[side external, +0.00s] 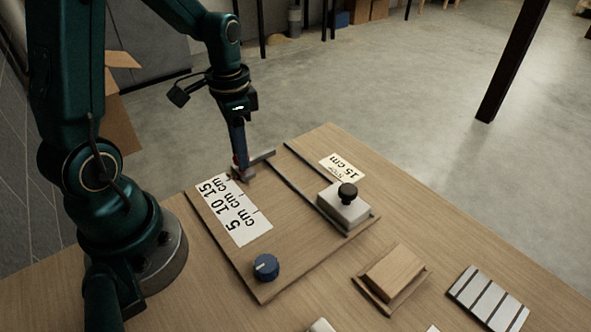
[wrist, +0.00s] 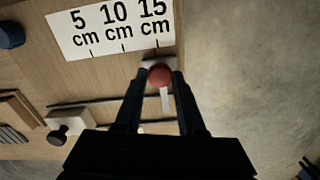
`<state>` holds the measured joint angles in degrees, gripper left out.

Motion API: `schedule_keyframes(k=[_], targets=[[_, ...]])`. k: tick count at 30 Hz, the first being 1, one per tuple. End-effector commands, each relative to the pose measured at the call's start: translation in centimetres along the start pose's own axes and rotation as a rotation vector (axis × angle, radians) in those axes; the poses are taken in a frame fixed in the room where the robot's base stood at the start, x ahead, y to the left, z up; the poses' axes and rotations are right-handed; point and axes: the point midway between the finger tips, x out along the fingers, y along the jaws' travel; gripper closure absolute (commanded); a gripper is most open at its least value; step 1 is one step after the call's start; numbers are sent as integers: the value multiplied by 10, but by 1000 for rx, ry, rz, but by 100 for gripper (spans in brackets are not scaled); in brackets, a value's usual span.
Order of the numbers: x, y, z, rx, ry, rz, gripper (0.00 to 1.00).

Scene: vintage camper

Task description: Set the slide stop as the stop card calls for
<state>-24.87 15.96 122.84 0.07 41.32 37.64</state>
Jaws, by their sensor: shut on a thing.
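The stop card (side external: 342,167) lies at the far edge of the board and reads 15 cm. The slide stop's red knob (wrist: 160,75) is between my gripper's (wrist: 159,80) fingertips, which are shut on it. The stop's grey body shows just behind the knob, by the 15 cm tick of the white scale (wrist: 110,32). The scale also shows in the side view (side external: 236,212), marked 5, 10 and 15 cm. In the side view my gripper (side external: 242,174) reaches down at the board's far left end and mostly hides the stop.
A white block with a black knob (side external: 345,208) sits by dark rails on the board (side external: 262,292). A blue dial (side external: 266,267) is at the near end. A wooden block (side external: 395,268) and a grey slatted piece (side external: 488,298) lie to the right.

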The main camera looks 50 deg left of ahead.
Motion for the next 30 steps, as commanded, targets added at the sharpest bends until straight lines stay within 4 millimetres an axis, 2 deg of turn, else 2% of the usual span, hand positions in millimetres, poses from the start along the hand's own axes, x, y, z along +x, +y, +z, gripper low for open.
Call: schedule_keyframes(k=[3,11,12,14,15,24,30], targets=[[0,-7,-1,-3,10,-5,100],[0,-6,-1,-1,10,-5,100],[0,-6,-1,-1,10,-5,57],[0,-6,-1,-1,9,-4,34],[0,-6,0,-1,8,-4,31],[-1,-6,0,0,5,-2,31],[-22,-6,-1,0,10,-6,31]])
